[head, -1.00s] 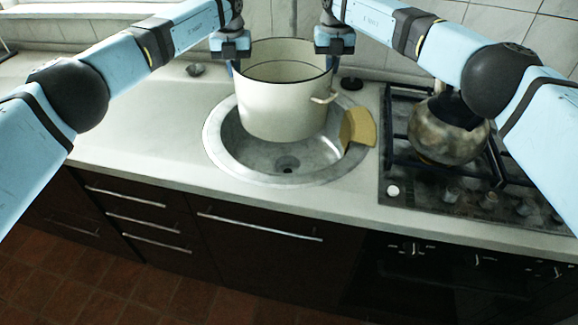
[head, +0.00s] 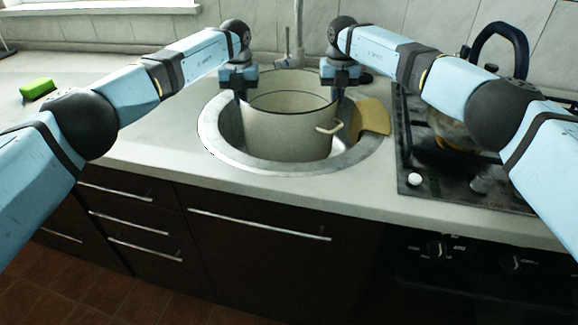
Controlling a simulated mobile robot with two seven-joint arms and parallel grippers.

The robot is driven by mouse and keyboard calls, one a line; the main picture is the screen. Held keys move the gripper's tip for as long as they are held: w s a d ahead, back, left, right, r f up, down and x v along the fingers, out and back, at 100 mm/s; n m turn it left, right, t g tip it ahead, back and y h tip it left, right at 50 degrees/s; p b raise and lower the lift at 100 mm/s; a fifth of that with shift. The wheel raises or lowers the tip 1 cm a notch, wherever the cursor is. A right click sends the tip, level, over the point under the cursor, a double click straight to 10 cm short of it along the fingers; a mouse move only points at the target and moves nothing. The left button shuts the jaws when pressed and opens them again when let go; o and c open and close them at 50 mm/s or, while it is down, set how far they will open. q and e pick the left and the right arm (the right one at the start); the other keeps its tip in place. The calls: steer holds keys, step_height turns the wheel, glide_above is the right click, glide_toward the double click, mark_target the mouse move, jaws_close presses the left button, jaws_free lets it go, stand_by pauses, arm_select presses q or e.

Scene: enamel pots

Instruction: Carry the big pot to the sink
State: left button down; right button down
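The big pot (head: 285,135), cream enamel with a dark rim line, is upright inside the round metal sink (head: 215,140). Its rim stands above the sink's edge, and a cream handle (head: 330,128) faces front right. I cannot tell whether its base touches the sink floor. My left gripper (head: 243,94) is at the left side of the pot's rim and my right gripper (head: 338,92) at the right side. Both point down and appear shut on the rim; the fingertips are partly hidden.
A yellowish cloth or sponge (head: 370,118) lies over the sink's right edge. A tap (head: 290,55) stands behind the sink. A stove with a kettle (head: 450,128) is at the right, partly behind my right arm.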

mark_target(243, 118)
arm_select(q)
steer(key=shift+r, duration=0.2)
arm_select(e)
steer(key=shift+r, duration=0.25)
